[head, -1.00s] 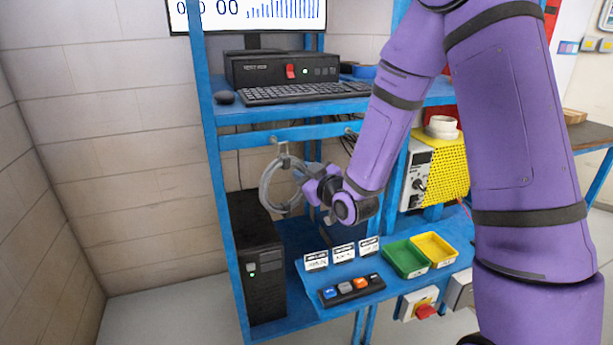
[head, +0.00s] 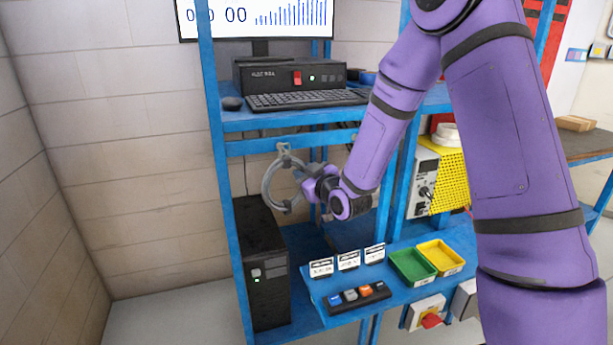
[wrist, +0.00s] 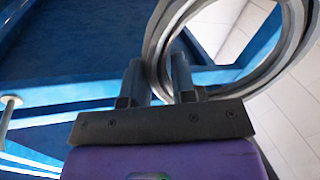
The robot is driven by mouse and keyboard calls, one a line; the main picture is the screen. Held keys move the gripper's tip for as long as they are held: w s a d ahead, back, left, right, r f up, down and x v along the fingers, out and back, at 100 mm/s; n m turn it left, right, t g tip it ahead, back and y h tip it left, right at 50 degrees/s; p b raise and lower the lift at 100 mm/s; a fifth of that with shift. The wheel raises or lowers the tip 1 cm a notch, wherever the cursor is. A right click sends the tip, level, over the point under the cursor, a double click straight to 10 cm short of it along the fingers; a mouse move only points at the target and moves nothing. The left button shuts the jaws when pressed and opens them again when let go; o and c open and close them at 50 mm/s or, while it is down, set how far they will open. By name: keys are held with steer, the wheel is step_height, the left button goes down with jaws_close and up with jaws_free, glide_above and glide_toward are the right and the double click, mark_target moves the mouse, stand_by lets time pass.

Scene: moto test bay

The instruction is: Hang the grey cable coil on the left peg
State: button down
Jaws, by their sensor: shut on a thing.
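The grey cable coil (head: 268,186) is an upright ring just below the rack's blue crossbar, in front of the left peg (head: 284,149). The top of the coil overlaps the peg in the head view; I cannot tell whether it rests on it. My gripper (head: 306,185) is at the coil's right side. In the wrist view the coil (wrist: 290,50) passes at the fingertips of my gripper (wrist: 158,75), which is shut on its rim. A peg-like pale rod with a round end (wrist: 10,101) shows at the left of the wrist view.
The blue crossbar (head: 250,146) runs behind the coil. Below stand a black computer tower (head: 265,255) and a sloped blue shelf with a green tray (head: 405,277) and a yellow tray (head: 450,243). A keyboard (head: 305,100) lies on the shelf above. Bare wall is at left.

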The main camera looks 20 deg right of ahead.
steer(key=shift+w, duration=0.65)
steer(key=shift+w+f, duration=0.45)
steer(key=shift+w, duration=0.15)
steer(key=c, duration=0.8)
jaws_free()
steer(key=shift+c, duration=0.2)
steer(key=shift+f, duration=0.1)
